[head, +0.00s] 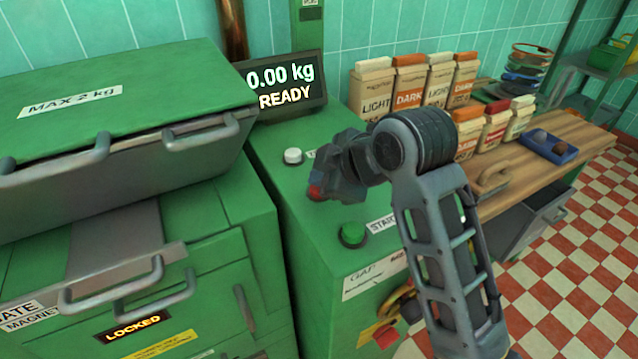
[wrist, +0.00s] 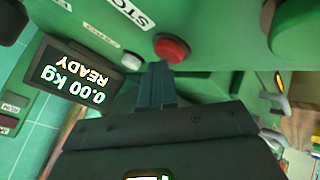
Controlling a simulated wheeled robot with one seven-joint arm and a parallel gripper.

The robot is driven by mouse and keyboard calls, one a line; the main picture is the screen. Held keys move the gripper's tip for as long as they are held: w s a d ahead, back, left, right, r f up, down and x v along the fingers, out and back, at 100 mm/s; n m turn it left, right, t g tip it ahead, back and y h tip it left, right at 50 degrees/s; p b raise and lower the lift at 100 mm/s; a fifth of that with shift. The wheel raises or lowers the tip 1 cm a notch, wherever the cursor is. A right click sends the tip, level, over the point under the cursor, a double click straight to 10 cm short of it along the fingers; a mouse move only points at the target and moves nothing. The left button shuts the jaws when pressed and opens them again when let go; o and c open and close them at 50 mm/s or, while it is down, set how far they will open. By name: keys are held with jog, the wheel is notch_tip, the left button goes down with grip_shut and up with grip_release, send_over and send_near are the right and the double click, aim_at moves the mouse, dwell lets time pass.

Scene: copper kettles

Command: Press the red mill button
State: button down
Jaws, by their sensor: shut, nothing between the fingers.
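The red mill button (head: 315,193) is a small round knob on the green machine top, partly hidden behind my gripper in the head view. In the wrist view the closed fingers (wrist: 157,72) end just beside the button's edge. I cannot tell whether they touch it. The display (head: 285,87) reads 0.00 kg READY.
A white button (head: 292,156) lies behind the red one and a green button (head: 353,234) in front. A green hopper (head: 120,110) marked MAX 2 kg stands left, above a LOCKED sign (head: 132,323). Bags (head: 408,85) and a blue tray (head: 548,146) occupy the wooden counter at right.

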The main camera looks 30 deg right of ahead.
jog(key=shift+r, duration=0.1)
jog(key=shift+r+p, duration=0.85)
jog(key=shift+p, duration=0.2)
notch_tip(320, 180, up, 5)
jog(key=p, duration=0.5)
dwell(0.6)
